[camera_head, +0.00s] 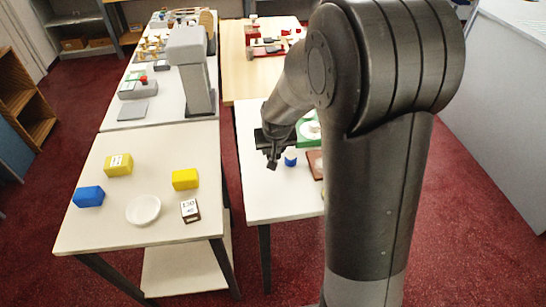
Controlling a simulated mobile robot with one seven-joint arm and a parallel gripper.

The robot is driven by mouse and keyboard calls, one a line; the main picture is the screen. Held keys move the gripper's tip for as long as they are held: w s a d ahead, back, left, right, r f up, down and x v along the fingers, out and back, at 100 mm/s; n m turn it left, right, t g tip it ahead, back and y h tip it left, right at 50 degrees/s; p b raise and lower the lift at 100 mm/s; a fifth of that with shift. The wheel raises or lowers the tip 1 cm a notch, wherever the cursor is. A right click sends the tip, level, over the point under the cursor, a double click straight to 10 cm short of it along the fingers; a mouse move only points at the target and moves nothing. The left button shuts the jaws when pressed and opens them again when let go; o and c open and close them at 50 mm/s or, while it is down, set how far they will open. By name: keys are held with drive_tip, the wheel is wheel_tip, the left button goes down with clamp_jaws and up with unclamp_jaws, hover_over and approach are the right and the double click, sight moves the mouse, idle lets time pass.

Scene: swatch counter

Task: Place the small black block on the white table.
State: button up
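My gripper (272,160) is black and points down above the left part of the right-hand white table (275,203). I cannot tell whether its fingers are open or shut, or whether they hold anything. I cannot make out a separate small black block; a dark one would be hard to tell from the gripper. A small dark brown block with a white marked top (190,211) sits at the right front of the left white-topped table (115,222). My arm hides much of the right-hand table.
The left table holds a white bowl (143,210), a blue block (88,196) and yellow blocks (118,165) (185,179). A blue object (290,160) and a brown item (315,163) are near my gripper. A grey machine (190,70) stands behind. The right table's front left is clear.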

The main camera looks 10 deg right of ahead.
drive_tip(key=shift+w+a+f, duration=0.1)
drive_tip(key=shift+a+f, duration=0.05)
drive_tip(key=shift+f, duration=1.95)
drive_tip(key=shift+f, duration=0.15)
drive_tip(key=o, duration=0.8)
drive_tip(key=v, duration=1.3)
drive_tip(key=shift+t, duration=0.6)
drive_tip(key=s+d+r, duration=0.1)
drive_tip(key=s+r, duration=0.2)
drive_tip(key=s, duration=0.4)
drive_tip(key=s+d+r, duration=0.2)
drive_tip(key=s+r, duration=0.2)
drive_tip(key=s, duration=0.3)
drive_tip(key=s+d+r, duration=0.2)
drive_tip(key=s+r, duration=0.2)
drive_tip(key=s, duration=0.3)
drive_tip(key=shift+s+r, duration=0.1)
drive_tip(key=shift+s, duration=0.15)
